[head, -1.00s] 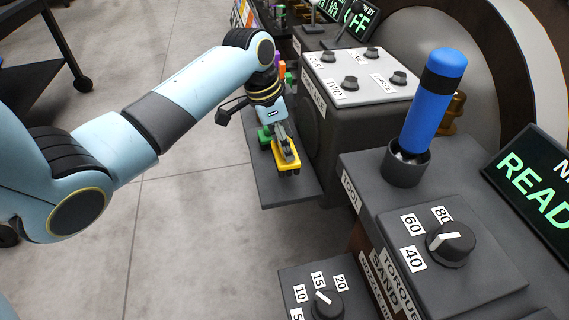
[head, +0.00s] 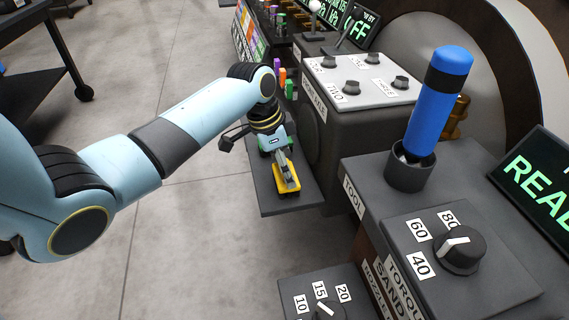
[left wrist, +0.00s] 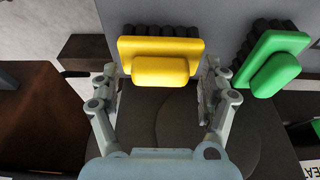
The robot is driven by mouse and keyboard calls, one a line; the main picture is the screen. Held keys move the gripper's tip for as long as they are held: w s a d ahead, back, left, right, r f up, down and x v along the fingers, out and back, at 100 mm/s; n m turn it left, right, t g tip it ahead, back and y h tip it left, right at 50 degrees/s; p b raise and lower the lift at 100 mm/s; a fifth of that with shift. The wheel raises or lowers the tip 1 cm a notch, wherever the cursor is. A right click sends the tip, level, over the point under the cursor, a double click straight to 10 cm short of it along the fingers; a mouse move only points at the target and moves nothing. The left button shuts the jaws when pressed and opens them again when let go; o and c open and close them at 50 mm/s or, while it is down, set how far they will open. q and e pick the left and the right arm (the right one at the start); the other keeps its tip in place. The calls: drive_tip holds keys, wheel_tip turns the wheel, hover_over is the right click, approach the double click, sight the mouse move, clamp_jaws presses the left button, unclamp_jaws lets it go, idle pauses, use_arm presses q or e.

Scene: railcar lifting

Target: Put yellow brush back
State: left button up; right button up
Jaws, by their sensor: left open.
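The yellow brush (head: 289,192) lies on a dark grey shelf (head: 272,207) that sticks out low beside the console. In the left wrist view the yellow brush (left wrist: 160,68) lies with its handle up and dark bristles behind it. My left gripper (head: 284,172) is over the brush. In the left wrist view its open fingers (left wrist: 158,80) stand on either side of the yellow handle, with gaps visible. A green brush (left wrist: 271,64) lies tilted just to the right of the yellow one, close to the right finger. My right gripper is not in view.
A grey console box with knobs (head: 357,80) stands right of the shelf. A blue tool (head: 437,100) stands upright in a dark holder (head: 409,173). A knob panel (head: 460,250) is nearer. Open floor (head: 190,240) lies left of the shelf.

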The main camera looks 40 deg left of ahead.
use_arm(q)
drive_tip(key=shift+r, duration=0.1)
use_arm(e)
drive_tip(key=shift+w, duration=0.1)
